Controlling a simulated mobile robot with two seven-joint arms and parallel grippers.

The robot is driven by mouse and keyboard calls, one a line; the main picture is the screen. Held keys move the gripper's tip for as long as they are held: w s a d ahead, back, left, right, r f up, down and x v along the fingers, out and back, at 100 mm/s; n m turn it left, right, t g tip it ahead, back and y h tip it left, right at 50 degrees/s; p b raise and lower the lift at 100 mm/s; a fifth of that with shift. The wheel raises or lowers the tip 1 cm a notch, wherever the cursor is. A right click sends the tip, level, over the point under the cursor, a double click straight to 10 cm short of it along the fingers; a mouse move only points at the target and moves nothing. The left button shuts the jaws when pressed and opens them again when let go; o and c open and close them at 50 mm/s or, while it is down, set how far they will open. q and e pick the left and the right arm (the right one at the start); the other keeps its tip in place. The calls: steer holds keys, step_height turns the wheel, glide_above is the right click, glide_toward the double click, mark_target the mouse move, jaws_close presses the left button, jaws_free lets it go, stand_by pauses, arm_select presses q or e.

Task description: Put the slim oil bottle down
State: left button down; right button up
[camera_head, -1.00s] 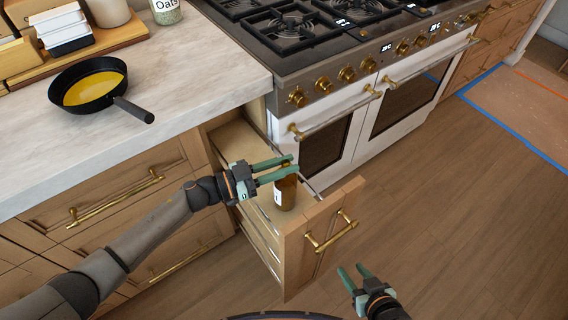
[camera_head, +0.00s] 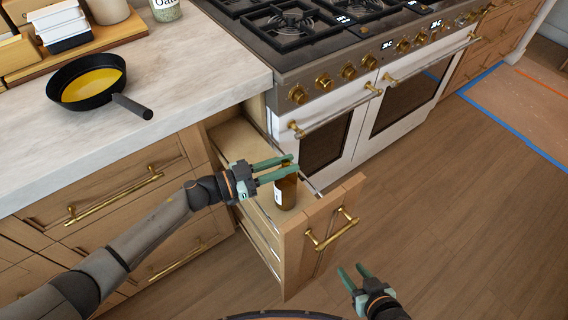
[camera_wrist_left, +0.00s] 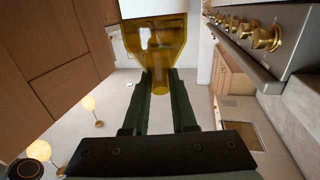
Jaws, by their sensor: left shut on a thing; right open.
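The slim oil bottle (camera_head: 286,190) is brown glass with a white label and stands upright in the open pull-out drawer (camera_head: 238,141). My left gripper (camera_head: 288,166) is shut on the bottle's neck from the left, over the drawer. In the left wrist view the amber bottle (camera_wrist_left: 160,45) shows with its neck between the two green fingers (camera_wrist_left: 160,85). My right gripper (camera_head: 351,277) is open and empty, low in front of the drawer.
The drawer front (camera_head: 322,235) with brass handles stands out from the cabinets beside the stove (camera_head: 340,70). A black pan (camera_head: 88,84) with yellow contents sits on the counter (camera_head: 190,75).

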arm_select(q)
steer(key=shift+f, duration=0.1)
steer(key=c, duration=0.6)
jaws_free()
steer(key=shift+c, duration=0.2)
steer(key=v, duration=1.2)
steer(key=shift+a, duration=0.2)
steer(key=shift+s, duration=0.1)
